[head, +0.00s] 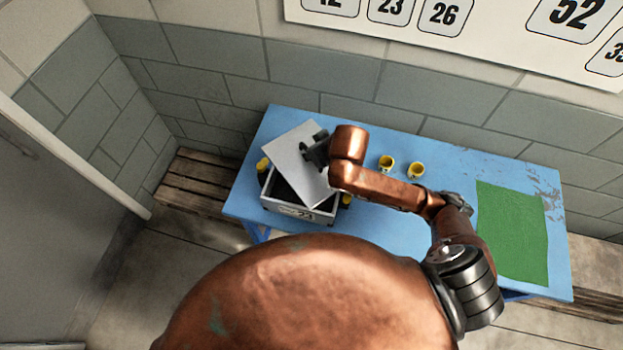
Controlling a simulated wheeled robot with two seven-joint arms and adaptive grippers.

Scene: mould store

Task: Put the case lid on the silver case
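The silver case (312,217) stands on the left part of the blue table, with a number label on its front. It is open, and part of its dark inside shows. The case lid (293,160) is a flat grey panel, turned at an angle to the case and covering part of its opening from above. My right gripper (309,149) reaches in from the right and appears shut on the lid near its upper right side; the fingertips are small and dark here. I cannot tell whether the lid touches the case. My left gripper is not in view.
The blue table (260,133) stands by a tiled wall. Two yellow cups (386,162) (416,169) stand behind my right arm. More yellow things (262,164) (346,200) show beside the case. A green mat (512,235) lies on the right, bare. A wooden bench (195,185) is at left.

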